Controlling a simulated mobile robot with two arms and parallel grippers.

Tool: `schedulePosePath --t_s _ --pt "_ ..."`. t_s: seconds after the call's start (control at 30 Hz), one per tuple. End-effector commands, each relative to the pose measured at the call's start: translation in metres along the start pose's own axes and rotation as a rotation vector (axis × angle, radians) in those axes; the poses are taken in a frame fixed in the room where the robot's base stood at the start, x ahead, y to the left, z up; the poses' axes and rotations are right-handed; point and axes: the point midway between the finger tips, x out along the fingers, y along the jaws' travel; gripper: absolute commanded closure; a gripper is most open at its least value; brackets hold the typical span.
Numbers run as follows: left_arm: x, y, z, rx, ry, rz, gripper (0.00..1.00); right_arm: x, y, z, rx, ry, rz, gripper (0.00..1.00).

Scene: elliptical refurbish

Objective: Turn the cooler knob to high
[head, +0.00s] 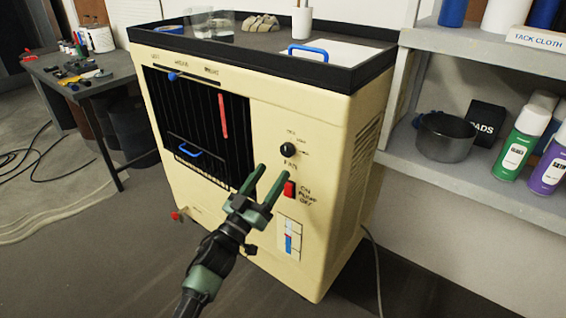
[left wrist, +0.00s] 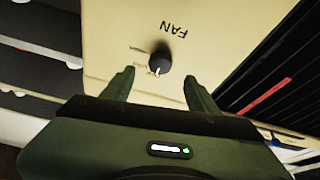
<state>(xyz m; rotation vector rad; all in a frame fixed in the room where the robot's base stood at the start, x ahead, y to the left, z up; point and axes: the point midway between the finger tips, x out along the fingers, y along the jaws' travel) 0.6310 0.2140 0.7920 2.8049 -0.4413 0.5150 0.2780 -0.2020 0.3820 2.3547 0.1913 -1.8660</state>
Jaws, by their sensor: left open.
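The cream cooler (head: 330,130) stands upright on the floor in the middle of the head view. In the left wrist view the knob (left wrist: 159,62) shows a white pointer mark, beyond and between the fingertips. My left gripper (head: 268,173) is open and empty, below and left of the knob in the head view, apart from it; its fingers also show in the left wrist view (left wrist: 160,82). My right gripper is not in view.
A red power switch (head: 289,189) sits just below the knob, close to the fingers. A slatted black grille (head: 200,125) with a blue handle is to the left. A shelf (head: 460,170) with cans and a pot stands right. A cluttered workbench (head: 90,85) is far left.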

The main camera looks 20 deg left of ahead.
Motion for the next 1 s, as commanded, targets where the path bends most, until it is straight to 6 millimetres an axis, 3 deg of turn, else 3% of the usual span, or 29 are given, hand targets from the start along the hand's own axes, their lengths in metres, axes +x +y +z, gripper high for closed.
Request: schedulePosePath --t_s 0.2,0.4,0.77,0.9,0.97,1.0 --pt "0.037 0.000 0.000 -0.002 0.001 -0.001 0.41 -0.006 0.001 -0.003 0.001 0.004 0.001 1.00" --pt "0.060 -0.001 0.001 -0.001 -0.002 -0.003 0.41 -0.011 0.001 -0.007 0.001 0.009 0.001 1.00" --pt "0.066 -0.001 0.002 -0.002 -0.004 -0.004 0.41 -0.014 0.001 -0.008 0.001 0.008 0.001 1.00" --pt "0.066 -0.001 0.002 -0.002 -0.004 -0.004 0.80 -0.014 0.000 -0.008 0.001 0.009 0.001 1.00" --pt "0.066 -0.001 0.002 -0.002 -0.004 -0.004 0.96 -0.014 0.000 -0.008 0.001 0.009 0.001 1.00" --pt "0.066 -0.001 0.002 -0.002 -0.004 -0.004 1.00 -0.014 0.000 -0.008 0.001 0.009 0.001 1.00"
